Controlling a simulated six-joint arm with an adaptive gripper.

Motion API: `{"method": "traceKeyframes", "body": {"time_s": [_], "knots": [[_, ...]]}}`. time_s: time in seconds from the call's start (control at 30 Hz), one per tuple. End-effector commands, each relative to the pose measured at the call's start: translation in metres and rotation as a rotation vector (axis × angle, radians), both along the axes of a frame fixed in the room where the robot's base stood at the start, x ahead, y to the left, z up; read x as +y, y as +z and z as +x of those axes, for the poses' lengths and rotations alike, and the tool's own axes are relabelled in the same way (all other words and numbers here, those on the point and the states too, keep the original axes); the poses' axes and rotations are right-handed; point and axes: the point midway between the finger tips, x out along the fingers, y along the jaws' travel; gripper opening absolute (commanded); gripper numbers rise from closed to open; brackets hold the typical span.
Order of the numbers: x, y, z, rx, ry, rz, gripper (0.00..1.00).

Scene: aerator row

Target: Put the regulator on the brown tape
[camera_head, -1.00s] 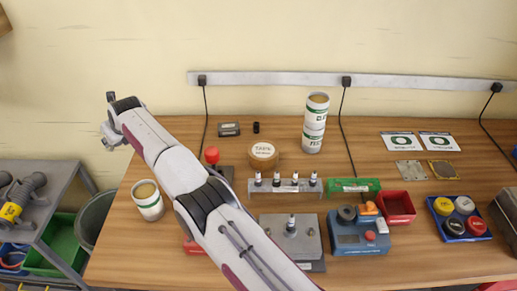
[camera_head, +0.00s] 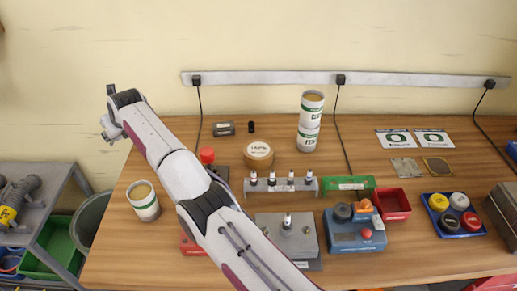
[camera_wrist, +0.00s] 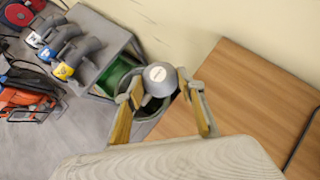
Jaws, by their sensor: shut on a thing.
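My gripper (camera_wrist: 165,90) has its two fingers on either side of a grey, round-topped piece with a small pale label, which I take to be the regulator (camera_wrist: 160,76). It is shut on this piece, held beyond the table's left edge. In the head view my gripper (camera_head: 112,112) is raised at the far left, and the regulator cannot be made out there. The brown tape (camera_head: 258,149) is a round roll with a lettered pale top, lying flat on the table behind the row of fittings, well to the right of my gripper.
A tall green-and-white can stack (camera_head: 310,125) stands right of the tape. A red-topped device (camera_head: 207,156) is on its left, and a rack of fittings (camera_head: 282,185) in front. Another can (camera_head: 145,203) stands at the table's left. A grey bin (camera_head: 88,225) is beside the table.

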Motion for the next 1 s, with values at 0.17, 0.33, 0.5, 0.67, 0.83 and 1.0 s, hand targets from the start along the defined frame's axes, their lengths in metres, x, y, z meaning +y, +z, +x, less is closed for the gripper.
{"method": "traceKeyframes", "body": {"time_s": [0.17, 0.33, 0.5, 0.67, 0.83, 1.0], "knots": [[-0.003, 0.004, 0.003, 0.0, -0.004, 0.0, 0.11], [-0.006, 0.007, 0.005, 0.001, -0.008, -0.001, 0.11], [-0.009, 0.01, 0.008, 0.0, -0.013, 0.0, 0.11], [-0.012, 0.013, 0.01, -0.001, -0.018, 0.0, 0.11], [-0.016, 0.016, 0.012, -0.001, -0.023, -0.001, 0.11], [-0.02, 0.018, 0.013, 0.0, -0.027, -0.002, 0.11]]}}
